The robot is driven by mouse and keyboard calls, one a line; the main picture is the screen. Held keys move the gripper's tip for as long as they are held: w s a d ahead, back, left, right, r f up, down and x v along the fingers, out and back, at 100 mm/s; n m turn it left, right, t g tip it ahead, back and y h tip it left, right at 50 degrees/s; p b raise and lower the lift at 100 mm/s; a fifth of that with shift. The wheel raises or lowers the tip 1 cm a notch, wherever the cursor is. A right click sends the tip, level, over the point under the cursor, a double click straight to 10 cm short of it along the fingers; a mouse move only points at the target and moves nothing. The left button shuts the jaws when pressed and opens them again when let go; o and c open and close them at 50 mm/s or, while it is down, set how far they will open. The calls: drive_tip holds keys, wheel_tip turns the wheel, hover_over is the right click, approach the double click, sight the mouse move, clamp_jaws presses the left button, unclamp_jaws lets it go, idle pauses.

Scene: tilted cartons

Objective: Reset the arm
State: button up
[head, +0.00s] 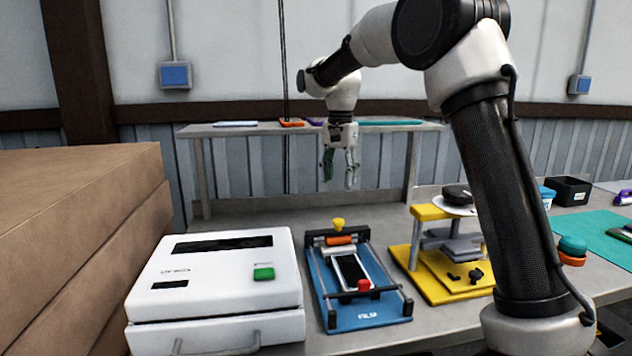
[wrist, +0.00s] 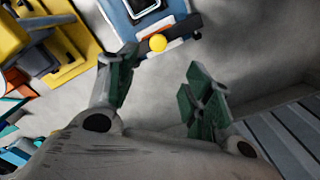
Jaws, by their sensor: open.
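My gripper (head: 340,168) hangs from my arm above the back of the workbench, fingers pointing down, behind the blue press fixture. It is open, and nothing shows between its fingers. In the wrist view, the two green-padded fingertips of my gripper (wrist: 160,92) are spread apart over bare grey bench. My arm arches from the right side of the head view toward the middle.
The bench holds a white box machine (head: 215,290), a blue fixture (head: 365,312) with a phone (head: 350,272) in it, and a yellow stand (head: 440,275). Cartons (head: 75,240) are stacked at left. A back table (head: 240,130) stands behind.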

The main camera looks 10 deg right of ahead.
drive_tip(key=s+f+n, duration=0.3)
drive_tip(key=f+n, duration=0.1)
drive_tip(key=s+d+r+n+t, duration=0.1)
drive_tip(key=s+d, duration=0.4)
drive_tip(key=s, duration=0.6)
drive_tip(key=s+d+r+n+t, duration=0.1)
drive_tip(key=s+d, duration=0.4)
drive_tip(key=s, duration=0.6)
drive_tip(key=s+d+r+n+t, duration=0.1)
drive_tip(key=s+d, duration=0.4)
drive_tip(key=s, duration=0.7)
drive_tip(key=shift+n+t, duration=0.7)
